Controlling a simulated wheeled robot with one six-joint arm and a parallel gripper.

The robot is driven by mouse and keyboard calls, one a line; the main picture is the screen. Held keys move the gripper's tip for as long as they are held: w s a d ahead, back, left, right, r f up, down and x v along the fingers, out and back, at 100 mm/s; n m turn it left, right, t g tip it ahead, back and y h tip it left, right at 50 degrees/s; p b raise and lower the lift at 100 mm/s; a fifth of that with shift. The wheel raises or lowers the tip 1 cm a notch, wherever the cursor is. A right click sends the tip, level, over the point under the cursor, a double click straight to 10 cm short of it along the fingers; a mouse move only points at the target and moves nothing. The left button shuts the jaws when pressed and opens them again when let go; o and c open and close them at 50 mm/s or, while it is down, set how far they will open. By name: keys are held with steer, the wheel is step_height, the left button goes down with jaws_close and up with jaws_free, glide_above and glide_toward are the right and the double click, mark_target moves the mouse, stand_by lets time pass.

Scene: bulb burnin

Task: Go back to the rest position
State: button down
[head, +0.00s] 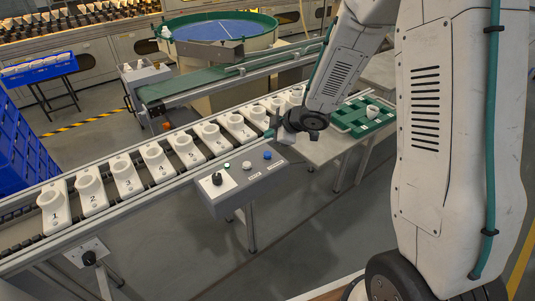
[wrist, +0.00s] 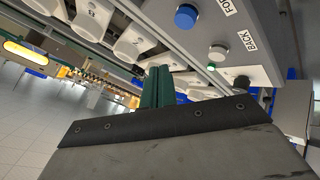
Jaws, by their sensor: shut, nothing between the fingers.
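My gripper (head: 273,130) hangs beside the control box at the conveyor's near edge, high in the middle of the head view. In the wrist view its green fingers (wrist: 157,86) are together with nothing between them. The control box (head: 240,182) carries a black knob, a green button, a white button and a blue button (head: 267,155). The blue button also shows in the wrist view (wrist: 186,17), with labels FOR and BACK near it. I cannot tell whether the fingers touch the box. My arm reaches down from the upper right of the head view.
Numbered white sockets (head: 125,176) stand in a row on the conveyor. A green tray (head: 350,121) with a white piece in it lies on a side table right of my gripper. A round green-rimmed table (head: 222,30) and blue crates (head: 22,140) are farther off. The front floor is clear.

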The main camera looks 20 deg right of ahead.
stand_by(0.7)
steer(key=d+f+m+h, duration=0.1)
steer(key=s+d+h, duration=0.1)
steer(key=d, duration=0.1)
steer(key=s+d+f+m+g+h, duration=0.1)
steer(key=shift+d+f+m, duration=0.25)
steer(key=shift+f+m, duration=0.05)
steer(key=shift+f, duration=0.05)
steer(key=s+d+r+m+g+h, duration=0.45)
steer(key=s+d+r+m, duration=0.25)
steer(key=s, duration=0.4)
steer(key=s+a+r+m+y, duration=0.1)
steer(key=s+a+r, duration=0.2)
steer(key=s+r, duration=0.2)
steer(key=s+a+r+m+y, duration=0.1)
steer(key=s+a+r+m, duration=0.1)
steer(key=s+r, duration=0.4)
steer(key=s+a+r+m+g+y, duration=0.1)
steer(key=s+a+r, duration=0.3)
steer(key=s, duration=0.9)
steer(key=shift+r+m, duration=0.65)
steer(key=shift+m, duration=0.05)
